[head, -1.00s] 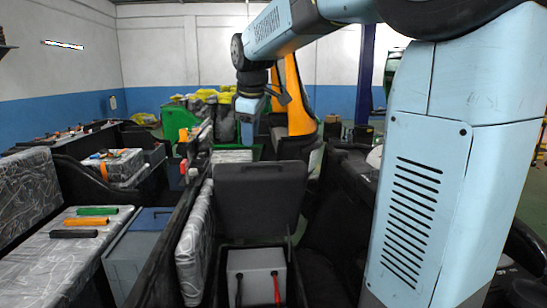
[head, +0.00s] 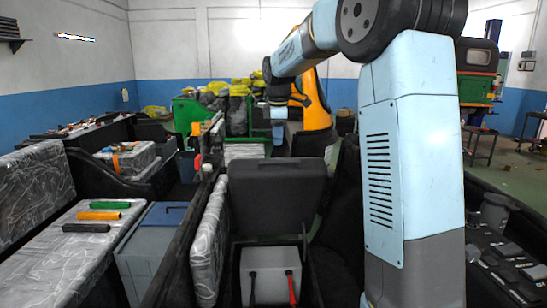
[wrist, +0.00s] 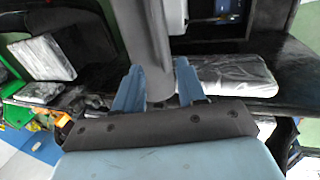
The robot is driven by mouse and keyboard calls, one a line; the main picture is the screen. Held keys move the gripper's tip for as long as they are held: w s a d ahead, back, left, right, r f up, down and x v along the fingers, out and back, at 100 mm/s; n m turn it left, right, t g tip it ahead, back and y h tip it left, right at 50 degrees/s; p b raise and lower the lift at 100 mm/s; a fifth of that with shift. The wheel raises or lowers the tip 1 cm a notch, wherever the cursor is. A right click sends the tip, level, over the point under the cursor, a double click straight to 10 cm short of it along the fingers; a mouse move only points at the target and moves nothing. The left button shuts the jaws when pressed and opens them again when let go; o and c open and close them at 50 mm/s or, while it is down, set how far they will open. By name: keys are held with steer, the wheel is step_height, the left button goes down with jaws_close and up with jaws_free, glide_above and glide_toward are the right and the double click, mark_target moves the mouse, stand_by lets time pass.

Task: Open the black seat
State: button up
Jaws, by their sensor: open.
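The black seat (head: 278,197) stands raised on its edge, tipped up like a lid, in the middle of the head view. Below it is an open compartment with a grey box (head: 270,270) inside, with one black and one red cable. My gripper (head: 279,132) points down above and behind the seat's top edge. In the wrist view my gripper (wrist: 158,88) has its two blue fingers apart. A dark grey panel, which looks like the seat edge-on (wrist: 148,40), shows between and beyond the fingers. I cannot tell whether they touch it.
A patterned cushion (head: 208,240) stands upright left of the compartment. Further left, green, orange and black grips (head: 103,215) lie on a patterned seat beside a grey box with a blue lid (head: 150,250). An orange-and-black vehicle part (head: 316,105) stands behind my gripper.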

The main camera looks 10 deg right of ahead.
mark_target(277, 161)
steer(key=x, duration=0.8)
steer(key=shift+f, duration=0.4)
steer(key=shift+c, duration=0.4)
steer(key=c, duration=0.6)
jaws_close()
steer(key=shift+w+r, duration=0.1)
steer(key=shift+r, duration=0.05)
